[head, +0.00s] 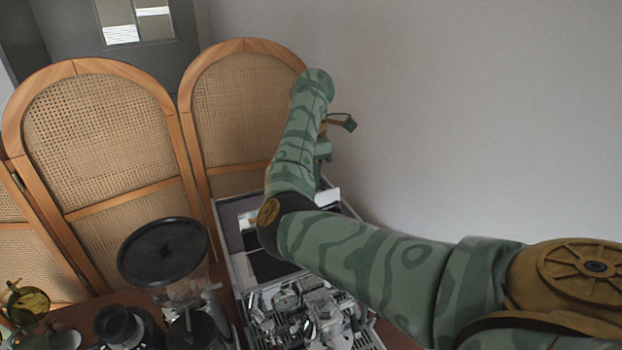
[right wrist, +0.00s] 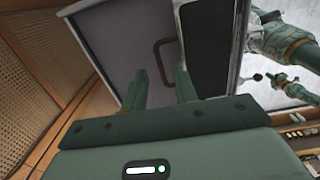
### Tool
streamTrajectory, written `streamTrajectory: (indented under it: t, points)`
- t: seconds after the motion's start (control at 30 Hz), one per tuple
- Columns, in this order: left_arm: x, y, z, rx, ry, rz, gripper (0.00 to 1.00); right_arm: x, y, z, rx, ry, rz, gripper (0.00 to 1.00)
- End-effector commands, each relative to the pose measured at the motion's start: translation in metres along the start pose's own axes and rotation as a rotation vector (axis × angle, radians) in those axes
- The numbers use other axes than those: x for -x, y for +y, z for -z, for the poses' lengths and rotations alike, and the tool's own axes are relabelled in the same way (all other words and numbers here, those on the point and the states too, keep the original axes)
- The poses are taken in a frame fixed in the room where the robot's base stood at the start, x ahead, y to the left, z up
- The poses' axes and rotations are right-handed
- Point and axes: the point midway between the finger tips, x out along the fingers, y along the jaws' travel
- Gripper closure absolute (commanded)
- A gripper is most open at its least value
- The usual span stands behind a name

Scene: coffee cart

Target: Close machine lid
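The coffee machine (head: 312,318) stands at the lower middle of the head view, its metal parts showing. A pale-framed grey panel (head: 236,232), which looks like its lid, rises behind them, partly hidden by my right arm. In the right wrist view the grey-purple panel (right wrist: 112,48) carries a dark handle (right wrist: 157,45). My right gripper (right wrist: 160,88) is open, its two green fingers apart in front of the panel, with the handle beyond and between them. I cannot tell whether they touch the panel. In the head view this gripper is mostly hidden behind my arm. My left gripper is not clearly visible.
A coffee grinder with a dark-lidded hopper (head: 164,250) stands left of the machine. A dark round container (head: 122,325) is beside it. A cane folding screen (head: 98,135) stands behind on the left. A bare wall (head: 480,110) is on the right.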

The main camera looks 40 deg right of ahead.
Motion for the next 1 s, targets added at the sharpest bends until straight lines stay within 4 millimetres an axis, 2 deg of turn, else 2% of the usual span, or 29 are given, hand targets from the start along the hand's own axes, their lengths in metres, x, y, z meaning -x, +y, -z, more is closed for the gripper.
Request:
streamTrajectory:
  t: [0.1, 0.2, 0.47, 0.5, 0.6, 0.83, 1.0]
  points:
    - [-0.001, 0.000, 0.000, 0.001, 0.000, 0.000, 1.00, -0.015, 0.000, -0.001, 0.000, -0.002, 0.000, 0.71]
    - [-0.001, 0.001, 0.000, 0.001, 0.000, -0.001, 1.00, -0.021, 0.000, -0.001, -0.001, -0.002, 0.000, 0.71]
    - [-0.001, 0.002, 0.002, 0.002, 0.002, -0.002, 1.00, -0.022, 0.000, 0.000, 0.000, -0.001, -0.001, 0.71]
    - [-0.001, 0.002, 0.002, 0.002, 0.003, -0.002, 1.00, -0.022, 0.000, 0.000, 0.000, -0.001, -0.001, 0.74]
    - [-0.001, 0.002, 0.002, 0.002, 0.003, -0.002, 1.00, -0.022, 0.000, 0.000, 0.000, -0.001, -0.001, 1.00]
    - [-0.003, 0.002, 0.002, 0.001, 0.003, -0.002, 1.00, -0.023, 0.001, 0.000, -0.001, 0.000, -0.004, 1.00]
    - [-0.014, 0.002, 0.002, 0.001, 0.004, -0.002, 1.00, -0.024, 0.005, -0.001, -0.001, 0.001, -0.024, 1.00]
